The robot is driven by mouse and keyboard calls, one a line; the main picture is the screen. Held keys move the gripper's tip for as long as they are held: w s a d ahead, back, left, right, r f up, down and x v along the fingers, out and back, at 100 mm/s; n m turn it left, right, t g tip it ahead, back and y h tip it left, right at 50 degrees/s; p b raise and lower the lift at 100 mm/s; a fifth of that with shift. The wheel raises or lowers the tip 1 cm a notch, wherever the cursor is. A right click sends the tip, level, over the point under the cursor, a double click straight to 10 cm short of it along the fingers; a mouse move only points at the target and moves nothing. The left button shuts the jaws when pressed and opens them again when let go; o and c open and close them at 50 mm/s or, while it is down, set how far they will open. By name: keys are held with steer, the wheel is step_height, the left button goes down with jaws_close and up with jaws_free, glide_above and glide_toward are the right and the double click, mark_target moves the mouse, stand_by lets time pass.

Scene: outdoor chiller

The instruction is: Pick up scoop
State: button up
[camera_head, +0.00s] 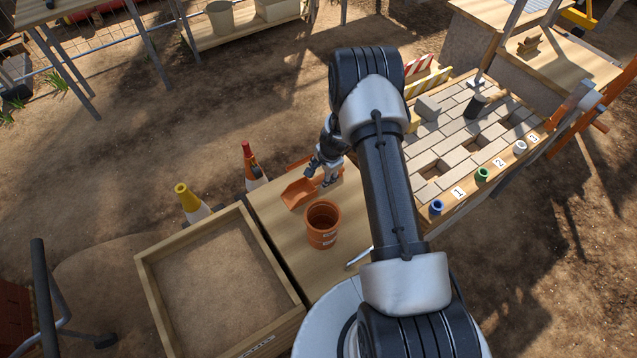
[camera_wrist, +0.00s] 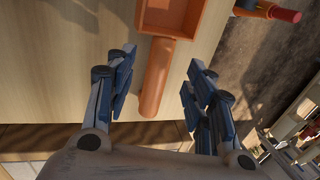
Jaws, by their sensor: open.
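The orange scoop (camera_head: 299,193) lies on the wooden table (camera_head: 282,228), just left of my gripper (camera_head: 328,177) in the head view. In the wrist view its square pan (camera_wrist: 171,14) is at the top, and its rounded handle (camera_wrist: 156,85) points down between my fingers. My gripper (camera_wrist: 160,72) is open, one blue-padded finger on each side of the handle. A gap shows between each finger and the handle. My arm hides part of the table in the head view.
An orange pot (camera_head: 322,226) stands on the table near the scoop. A sand-filled box (camera_head: 152,262) is at left, with yellow-topped (camera_head: 187,197) and red-topped (camera_head: 247,158) items behind. A brick-patterned bench (camera_head: 455,130) stands right. A metal tool (camera_head: 359,257) lies near the pot.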

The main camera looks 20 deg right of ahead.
mark_target(320, 178)
steer(key=b+x, duration=0.1)
steer(key=x, duration=0.3)
steer(key=shift+w+f, duration=0.1)
steer(key=shift+f, duration=0.25)
jaws_close()
stand_by(0.4)
